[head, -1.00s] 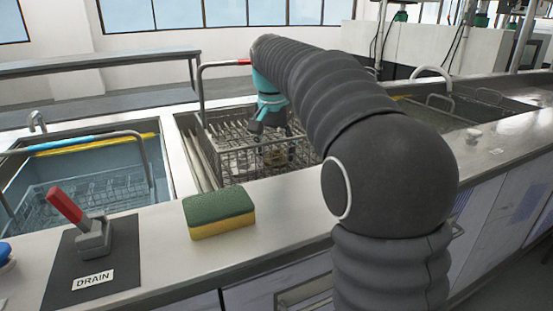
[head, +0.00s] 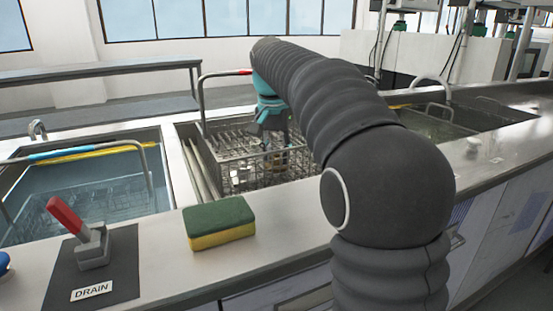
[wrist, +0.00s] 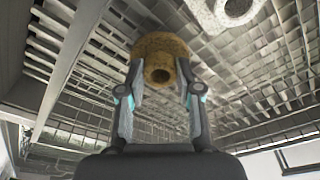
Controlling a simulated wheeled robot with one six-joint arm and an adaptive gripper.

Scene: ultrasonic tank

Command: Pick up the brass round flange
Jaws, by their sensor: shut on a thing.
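The brass round flange (wrist: 158,47) has a round hub with a hole facing the wrist camera. My gripper (wrist: 160,76) is shut on it, one finger on each side. The wire basket (wrist: 250,72) fills the background behind the flange in the wrist view. In the head view my gripper (head: 270,128) points down inside the wire basket (head: 255,184). The flange is too small and too hidden by basket wires there to judge its height.
A pale grey round part with a hole (wrist: 212,14) is near the flange in the wrist view. A green and yellow sponge (head: 219,225) lies on the counter. A red drain lever (head: 68,215) and a blue-water tank (head: 40,185) are left.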

